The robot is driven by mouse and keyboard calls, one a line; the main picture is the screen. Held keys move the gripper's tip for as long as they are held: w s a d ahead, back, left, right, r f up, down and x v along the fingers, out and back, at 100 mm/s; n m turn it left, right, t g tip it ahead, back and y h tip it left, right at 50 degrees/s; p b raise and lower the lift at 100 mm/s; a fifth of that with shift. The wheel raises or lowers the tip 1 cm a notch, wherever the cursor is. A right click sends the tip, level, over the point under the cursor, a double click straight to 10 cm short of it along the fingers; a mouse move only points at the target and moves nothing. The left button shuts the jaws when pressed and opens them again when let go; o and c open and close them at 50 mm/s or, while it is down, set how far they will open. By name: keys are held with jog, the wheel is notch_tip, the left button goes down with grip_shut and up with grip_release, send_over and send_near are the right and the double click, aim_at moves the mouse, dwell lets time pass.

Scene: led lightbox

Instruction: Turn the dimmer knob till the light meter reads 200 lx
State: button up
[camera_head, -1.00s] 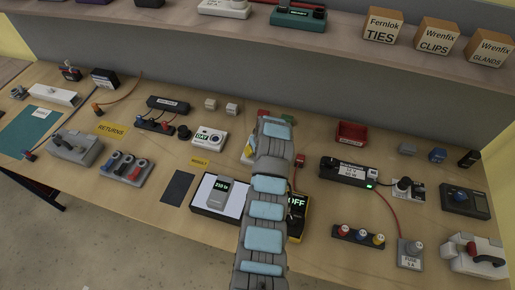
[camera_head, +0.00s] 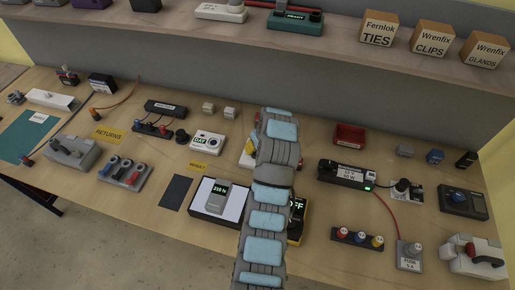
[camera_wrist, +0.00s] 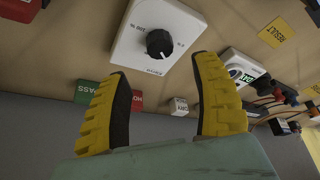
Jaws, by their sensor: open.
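The dimmer is a white box with a scale; its black knob (camera_wrist: 160,43) has a pale pointer mark and shows in the wrist view. My gripper (camera_wrist: 165,70) has two yellow fingers with dark pads, spread wide apart. The knob lies beyond the fingertips, between their lines, with nothing gripped. In the head view my arm covers most of the dimmer and gripper. The grey light meter (camera_head: 218,191) rests on the bright white panel of the lightbox (camera_head: 204,208); its small green display appears to read 210 lx.
A yellow meter (camera_head: 298,219) stands right of my arm, its screen partly hidden. A white device (camera_head: 207,142) and dark pad (camera_head: 176,192) lie left. A shelf runs above.

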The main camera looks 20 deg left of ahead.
jog(key=shift+v, duration=2.05)
